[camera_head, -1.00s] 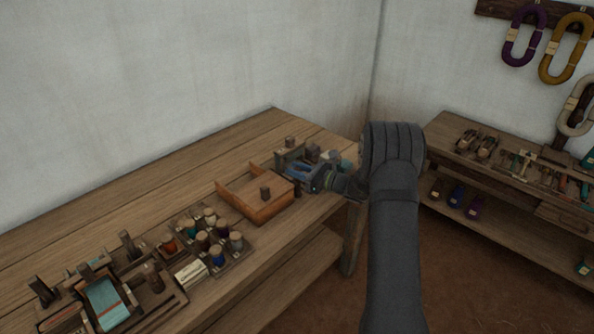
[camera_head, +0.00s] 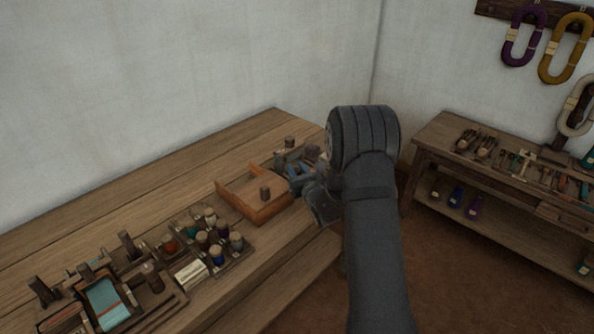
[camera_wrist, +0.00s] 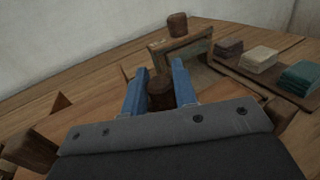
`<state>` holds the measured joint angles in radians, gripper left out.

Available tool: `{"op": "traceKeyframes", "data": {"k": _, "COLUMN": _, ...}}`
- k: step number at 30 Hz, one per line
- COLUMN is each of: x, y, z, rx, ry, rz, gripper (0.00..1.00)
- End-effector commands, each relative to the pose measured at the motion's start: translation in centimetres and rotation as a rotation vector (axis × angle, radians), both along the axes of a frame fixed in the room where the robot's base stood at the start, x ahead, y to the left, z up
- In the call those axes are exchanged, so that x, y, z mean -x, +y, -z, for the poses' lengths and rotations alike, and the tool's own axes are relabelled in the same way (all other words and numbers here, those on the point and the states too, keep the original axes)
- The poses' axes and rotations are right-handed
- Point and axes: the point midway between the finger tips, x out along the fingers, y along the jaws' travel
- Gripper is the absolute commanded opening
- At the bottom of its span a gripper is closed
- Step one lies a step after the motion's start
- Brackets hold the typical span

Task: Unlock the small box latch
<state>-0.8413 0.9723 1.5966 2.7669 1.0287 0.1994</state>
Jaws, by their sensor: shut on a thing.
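My gripper (camera_head: 298,180) is at the right end of this box, mostly hidden by my arm. In the wrist view, the blue fingers of my gripper (camera_wrist: 161,75) stand on either side of a dark brown knob (camera_wrist: 160,94) and are shut on it. The foot of this knob is hidden, and I cannot tell whether the latch has turned.
A wooden frame (camera_wrist: 188,45) with a brown peg (camera_wrist: 177,24) stands just beyond the fingers. Jars (camera_head: 205,238) and a small loom (camera_head: 105,300) stand left on the bench (camera_head: 150,185). Its back is clear.

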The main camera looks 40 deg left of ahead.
Motion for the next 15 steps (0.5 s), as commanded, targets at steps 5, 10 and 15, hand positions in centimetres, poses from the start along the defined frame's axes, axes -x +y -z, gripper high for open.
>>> {"op": "traceKeyframes", "data": {"k": 5, "x": -0.06, "y": -0.04, "z": 0.00, "rx": 0.001, "ry": 0.001, "rz": 0.043, "gripper": 0.03}}
{"op": "traceKeyframes", "data": {"k": 10, "x": -0.15, "y": -0.08, "z": -0.03, "rx": 0.000, "ry": 0.000, "rz": 0.060, "gripper": 0.03}}
{"op": "traceKeyframes", "data": {"k": 15, "x": -0.21, "y": -0.10, "z": -0.06, "rx": 0.000, "ry": 0.000, "rz": 0.063, "gripper": 0.03}}
